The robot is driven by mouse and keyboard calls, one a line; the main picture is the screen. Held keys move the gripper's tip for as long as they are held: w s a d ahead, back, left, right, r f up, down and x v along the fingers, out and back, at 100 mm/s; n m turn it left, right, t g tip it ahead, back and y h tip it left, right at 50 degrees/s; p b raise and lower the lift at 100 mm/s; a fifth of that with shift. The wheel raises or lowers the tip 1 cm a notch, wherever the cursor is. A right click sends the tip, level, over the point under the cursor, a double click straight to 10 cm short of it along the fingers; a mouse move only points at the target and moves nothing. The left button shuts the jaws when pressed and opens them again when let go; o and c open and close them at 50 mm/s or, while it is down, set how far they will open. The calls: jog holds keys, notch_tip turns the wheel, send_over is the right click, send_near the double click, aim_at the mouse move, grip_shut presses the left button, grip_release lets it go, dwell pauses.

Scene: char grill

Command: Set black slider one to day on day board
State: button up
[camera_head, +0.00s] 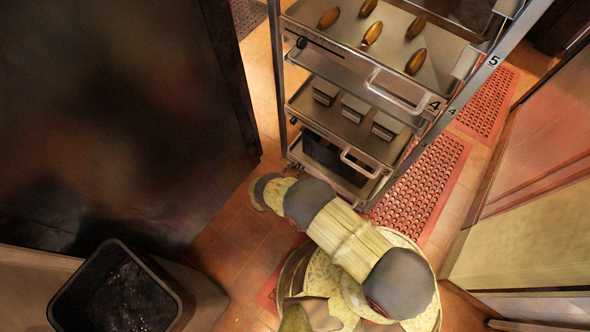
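A small black knob (301,42) sits at the left end of a dark slot on the front edge of the rack's upper tray (345,62). It looks like a black slider, but any lettering beside it is too small to read. I cannot make out a day board by name. My arm reaches from my base at the bottom toward the foot of the rack, well below the knob. I see no gripper fingers in this view.
The metal rack has a "4" tag (435,105), tray handles (397,92), and a lower tray (300,100) with several small blocks. Brown oval items lie on the upper tray. A dark bin (120,290) stands bottom left. Red perforated mats (425,185) and tiled floor lie around the rack.

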jog(key=v, duration=1.2)
jog(key=shift+f, duration=0.1)
dwell(0.4)
